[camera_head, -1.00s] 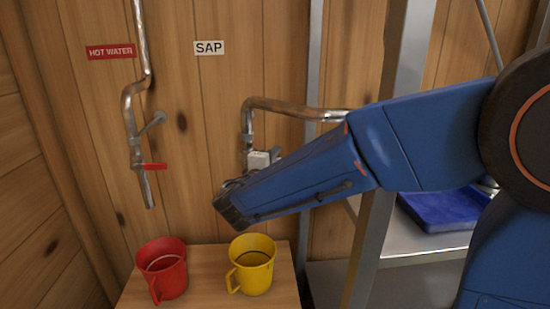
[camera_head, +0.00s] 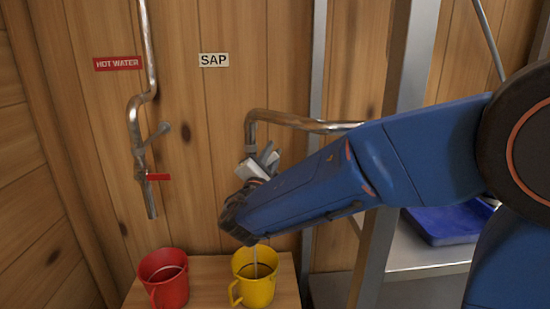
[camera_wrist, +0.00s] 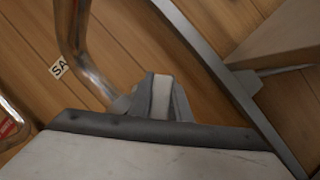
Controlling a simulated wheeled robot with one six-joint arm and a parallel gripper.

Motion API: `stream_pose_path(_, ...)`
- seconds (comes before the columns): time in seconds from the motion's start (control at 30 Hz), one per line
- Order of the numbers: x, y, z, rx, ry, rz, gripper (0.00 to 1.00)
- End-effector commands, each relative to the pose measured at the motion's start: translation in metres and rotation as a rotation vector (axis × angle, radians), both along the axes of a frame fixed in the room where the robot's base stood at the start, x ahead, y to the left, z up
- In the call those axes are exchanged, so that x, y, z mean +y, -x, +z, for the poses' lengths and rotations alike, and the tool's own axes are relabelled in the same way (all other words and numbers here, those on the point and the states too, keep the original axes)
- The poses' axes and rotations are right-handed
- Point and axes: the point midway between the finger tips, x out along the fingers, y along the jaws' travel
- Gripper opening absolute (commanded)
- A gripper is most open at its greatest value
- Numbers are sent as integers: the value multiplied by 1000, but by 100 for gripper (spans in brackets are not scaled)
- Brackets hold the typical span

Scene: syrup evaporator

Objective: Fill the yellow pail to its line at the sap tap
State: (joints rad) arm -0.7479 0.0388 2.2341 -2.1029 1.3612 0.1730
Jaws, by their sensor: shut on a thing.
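The yellow pail (camera_head: 257,292) stands upright on a wooden stand under the sap tap (camera_head: 285,120). A thin pale stream (camera_head: 255,262) falls into it from behind my arm. A dark line shows inside the pail, but I cannot make out the liquid level. My gripper (camera_head: 262,161) is at the sap tap, shut on its pale handle (camera_head: 250,171), which looks tilted. In the wrist view my grey fingers (camera_wrist: 160,95) close around a whitish piece below the bent pipe. The tap's spout is hidden behind my arm.
A red pail (camera_head: 168,288) stands left of the yellow one on the wooden stand (camera_head: 212,270). A metal rack (camera_head: 372,255) with a blue tray (camera_head: 450,222) is at right.

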Motion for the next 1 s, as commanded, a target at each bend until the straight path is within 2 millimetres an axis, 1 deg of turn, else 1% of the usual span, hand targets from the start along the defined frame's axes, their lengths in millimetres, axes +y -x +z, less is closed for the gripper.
stream_pose_path(0.3, 6, 0, 5, 2, 105, 1, 0)
stream_pose_path(0.77, 7, 0, 5, 3, 119, 1, 0)
stream_pose_path(0.8, 7, 0, 5, 3, 119, 1, 19)
stream_pose_path(0.87, 7, 0, 5, 3, 118, 1, 34)
stream_pose_path(0.9, 7, 0, 5, 2, 118, 1, 36)
stream_pose_path(1.0, 6, 0, 6, 2, 118, 1, 36)
